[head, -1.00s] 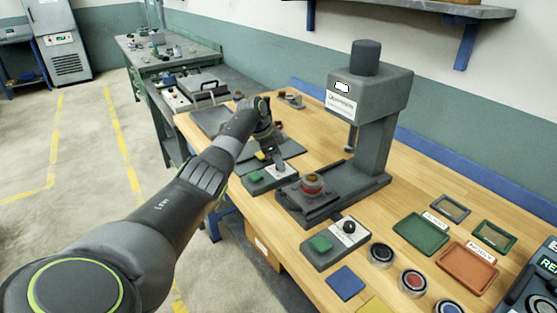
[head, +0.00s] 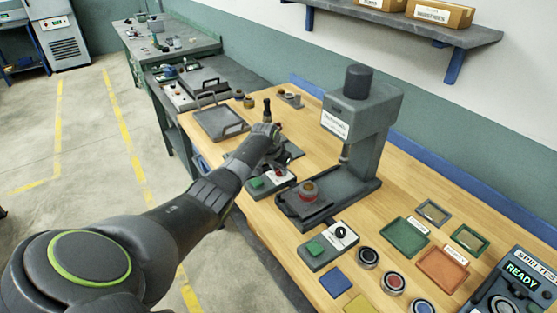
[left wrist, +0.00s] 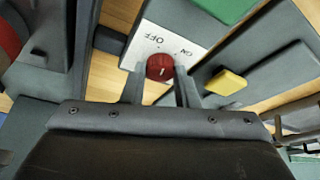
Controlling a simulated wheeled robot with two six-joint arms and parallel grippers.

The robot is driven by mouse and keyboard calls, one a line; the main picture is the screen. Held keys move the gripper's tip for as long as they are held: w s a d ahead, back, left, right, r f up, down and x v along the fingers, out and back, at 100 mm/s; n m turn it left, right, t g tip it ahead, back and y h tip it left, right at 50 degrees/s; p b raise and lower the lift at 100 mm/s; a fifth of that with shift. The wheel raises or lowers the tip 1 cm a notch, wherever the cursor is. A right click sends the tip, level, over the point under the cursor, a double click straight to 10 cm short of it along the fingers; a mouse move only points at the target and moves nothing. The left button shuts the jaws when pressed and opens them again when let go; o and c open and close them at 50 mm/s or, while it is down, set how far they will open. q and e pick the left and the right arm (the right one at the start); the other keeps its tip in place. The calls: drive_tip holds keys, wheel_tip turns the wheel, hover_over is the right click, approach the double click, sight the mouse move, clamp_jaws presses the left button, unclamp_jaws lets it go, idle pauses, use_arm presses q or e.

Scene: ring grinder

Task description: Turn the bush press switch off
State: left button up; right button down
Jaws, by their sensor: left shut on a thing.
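The switch box (head: 284,181) stands beside the bush press (head: 366,135), left of it in the head view. It has a green button (head: 256,183) and a white plate. In the left wrist view the plate (left wrist: 150,50) reads OFF and ON around a red round knob (left wrist: 161,67) with a short white mark. My left gripper (left wrist: 160,88) has a finger on either side of the knob and is shut on it. In the head view the left gripper (head: 276,165) reaches down to this box, and its own hand partly hides the knob. My right gripper is not in view.
A second switch box (head: 318,262) with a green button and black knob stands in front of the press. Green (head: 404,238) and orange (head: 442,270) trays and several round parts lie to the right. A grey tray (head: 218,124) stands behind the left hand. A yellow block (left wrist: 227,82) is close to the fingers.

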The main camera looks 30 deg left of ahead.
use_arm(q)
drive_tip(key=shift+r+n+y+p, duration=0.15)
drive_tip(key=shift+n+y+p, duration=0.45)
drive_tip(key=shift+n, duration=0.6)
drive_tip(key=shift+d+n+y+p, duration=0.1)
drive_tip(key=shift+n+y+p, duration=0.2)
drive_tip(key=shift+n+p, duration=0.45)
drive_tip(key=shift+n, duration=0.25)
drive_tip(key=o, duration=1)
drive_tip(key=shift+s+d+r, duration=0.1)
drive_tip(key=shift+s+r, duration=0.1)
drive_tip(key=shift+r, duration=0.45)
drive_tip(key=b+v, duration=0.1)
drive_tip(key=v, duration=1.5)
drive_tip(key=shift+w, duration=0.15)
